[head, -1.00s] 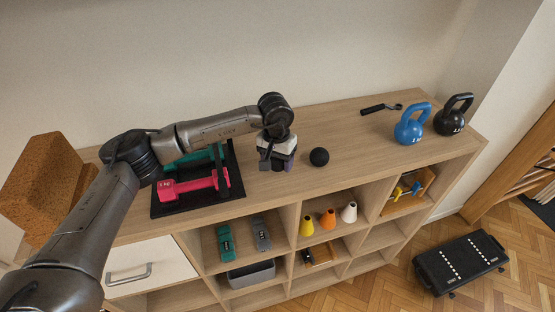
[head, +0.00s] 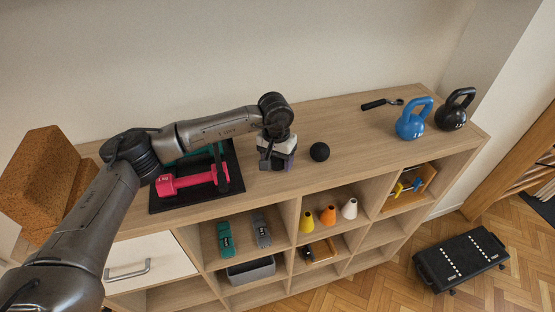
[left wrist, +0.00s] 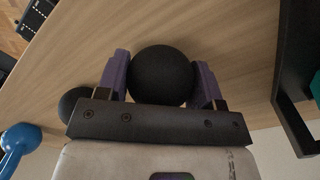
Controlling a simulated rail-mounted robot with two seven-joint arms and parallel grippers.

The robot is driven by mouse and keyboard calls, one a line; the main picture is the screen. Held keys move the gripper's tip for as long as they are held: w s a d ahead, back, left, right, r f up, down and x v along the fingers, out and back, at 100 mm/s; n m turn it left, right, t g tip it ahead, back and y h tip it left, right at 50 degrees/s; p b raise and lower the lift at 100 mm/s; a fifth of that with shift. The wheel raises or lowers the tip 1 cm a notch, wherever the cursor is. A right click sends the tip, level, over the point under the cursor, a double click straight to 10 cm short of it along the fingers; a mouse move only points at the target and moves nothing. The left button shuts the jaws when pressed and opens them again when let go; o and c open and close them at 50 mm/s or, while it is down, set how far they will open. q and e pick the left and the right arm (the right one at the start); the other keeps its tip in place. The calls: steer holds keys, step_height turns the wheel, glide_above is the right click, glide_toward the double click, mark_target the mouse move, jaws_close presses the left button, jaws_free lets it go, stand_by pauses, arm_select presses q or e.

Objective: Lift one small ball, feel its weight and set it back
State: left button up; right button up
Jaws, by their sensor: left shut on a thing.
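My left gripper (head: 277,163) is at the top of the wooden shelf unit, pointing down. In the left wrist view its purple fingers (left wrist: 163,85) are shut on a small black ball (left wrist: 162,72), one finger on each side. That ball is hidden behind the gripper in the head view. I cannot tell whether it touches the shelf top. A second small black ball (head: 320,151) rests on the shelf top just right of the gripper; it also shows in the left wrist view (left wrist: 76,102), partly hidden by the gripper body. My right gripper is not in view.
A black tray (head: 160,206) with a pink dumbbell (head: 190,182) lies left of the gripper. A blue kettlebell (head: 411,122), a black kettlebell (head: 452,115) and a black-handled tool (head: 378,104) stand or lie to the right. The top between ball and kettlebells is clear.

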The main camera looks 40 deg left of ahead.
arm_select(q)
steer(key=shift+f, duration=0.2)
steer(key=o, duration=1.4)
steer(key=shift+r, duration=0.15)
steer(key=shift+r+p, duration=2.15)
steer(key=shift+r, duration=1.5)
steer(key=shift+r+p, duration=0.65)
steer(key=shift+r, duration=0.5)
steer(key=shift+r, duration=0.1)
